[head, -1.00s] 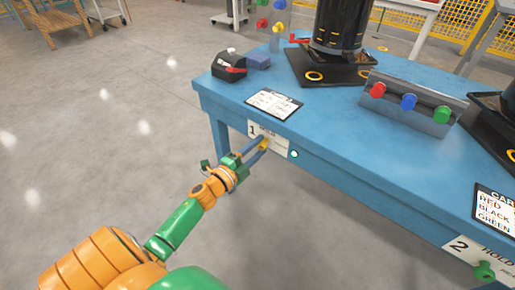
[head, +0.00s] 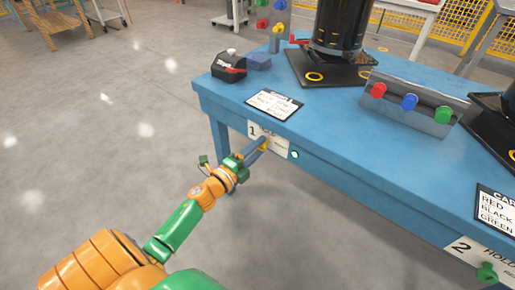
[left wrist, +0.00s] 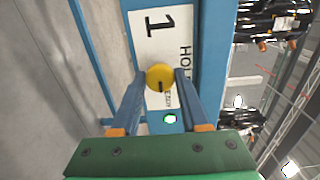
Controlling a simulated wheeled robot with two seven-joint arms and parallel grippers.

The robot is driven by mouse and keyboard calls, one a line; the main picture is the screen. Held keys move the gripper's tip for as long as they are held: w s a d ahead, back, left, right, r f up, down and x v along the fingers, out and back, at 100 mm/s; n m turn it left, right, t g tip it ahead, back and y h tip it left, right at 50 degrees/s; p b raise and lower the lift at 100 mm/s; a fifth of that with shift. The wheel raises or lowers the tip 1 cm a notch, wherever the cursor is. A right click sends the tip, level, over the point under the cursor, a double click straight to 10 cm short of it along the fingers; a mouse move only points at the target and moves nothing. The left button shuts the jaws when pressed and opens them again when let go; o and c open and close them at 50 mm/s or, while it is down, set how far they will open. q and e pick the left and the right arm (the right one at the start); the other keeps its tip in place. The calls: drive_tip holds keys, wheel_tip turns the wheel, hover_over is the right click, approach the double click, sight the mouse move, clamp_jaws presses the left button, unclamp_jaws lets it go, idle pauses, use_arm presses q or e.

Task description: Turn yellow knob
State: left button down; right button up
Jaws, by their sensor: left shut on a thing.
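The yellow knob (left wrist: 160,77) sits on the white label plate marked 1 (left wrist: 165,40), on the blue table's front edge. In the left wrist view a dark pointer line on its face points toward the picture's bottom. My left gripper (left wrist: 161,80) is shut on the knob, one finger on either side. In the head view my left gripper (head: 261,146) reaches the plate from the left and largely covers the knob. A small round light (head: 294,155) on the table front, right of the knob, looks whitish with a green rim. My right gripper is out of view.
The blue table (head: 330,135) carries a black machine (head: 338,30), a box with red, blue and green knobs (head: 415,105), a card (head: 273,104) and a black-red tool (head: 228,68). A green knob (head: 486,272) is by plate 2.

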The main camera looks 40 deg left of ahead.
use_arm(q)
drive_tip(key=shift+c, duration=2.1)
unclamp_jaws()
drive_tip(key=s, duration=0.7)
drive_tip(key=shift+a+p, duration=0.3)
drive_tip(key=shift+p, duration=0.1)
drive_tip(key=shift+f, duration=0.1)
